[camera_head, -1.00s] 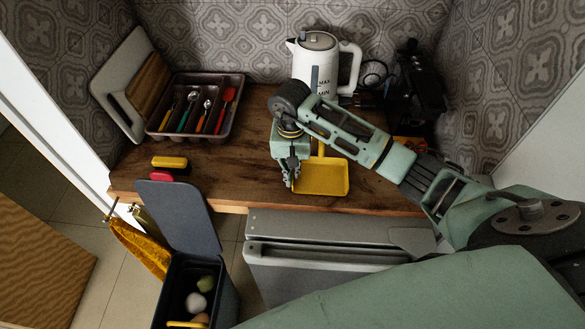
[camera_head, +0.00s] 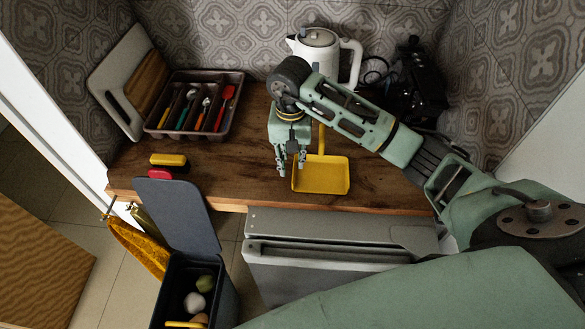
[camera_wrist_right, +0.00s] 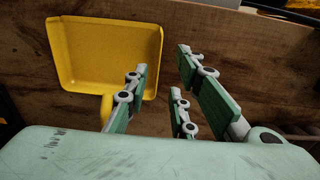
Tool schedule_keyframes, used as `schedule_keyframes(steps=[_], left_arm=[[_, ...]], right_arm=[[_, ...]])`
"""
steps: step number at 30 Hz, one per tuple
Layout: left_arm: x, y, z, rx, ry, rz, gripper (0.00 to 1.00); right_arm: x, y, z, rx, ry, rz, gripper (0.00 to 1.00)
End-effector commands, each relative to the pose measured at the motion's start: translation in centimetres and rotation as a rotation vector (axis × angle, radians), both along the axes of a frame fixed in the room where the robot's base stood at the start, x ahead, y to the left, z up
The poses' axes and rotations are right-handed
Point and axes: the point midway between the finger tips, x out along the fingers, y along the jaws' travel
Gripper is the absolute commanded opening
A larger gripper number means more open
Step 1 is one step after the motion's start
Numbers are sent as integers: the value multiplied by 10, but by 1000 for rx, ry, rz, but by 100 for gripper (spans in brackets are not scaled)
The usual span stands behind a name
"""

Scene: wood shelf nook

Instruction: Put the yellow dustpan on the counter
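The yellow dustpan (camera_head: 321,175) lies on the wooden counter (camera_head: 240,178), its pan near the front edge and its handle pointing back toward the kettle. My right gripper (camera_head: 291,168) is just left of the dustpan, fingers pointing down. In the right wrist view the dustpan (camera_wrist_right: 104,58) shows at the upper left, and the fingers of my right gripper (camera_wrist_right: 160,80) are spread with nothing between them. One finger overlaps the dustpan's edge in that view; I cannot tell if they touch. My left gripper is not in view.
A white kettle (camera_head: 322,55) and a dark machine (camera_head: 415,85) stand at the back. A cutlery tray (camera_head: 238,98), cutting boards (camera_head: 118,85) and a yellow-black sponge (camera_head: 169,160) are on the left. An open bin (camera_head: 222,300) stands below.

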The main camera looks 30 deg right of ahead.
Motion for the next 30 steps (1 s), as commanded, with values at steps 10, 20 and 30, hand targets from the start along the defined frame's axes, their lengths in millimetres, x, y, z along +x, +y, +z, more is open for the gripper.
schedule_keyframes(steps=[10,20,30], left_arm=[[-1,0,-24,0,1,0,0],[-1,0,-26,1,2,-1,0],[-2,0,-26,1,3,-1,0]], right_arm=[[1,1,66,-2,-2,1,23],[0,1,81,-1,2,0,23],[0,1,80,-1,1,0,23]])
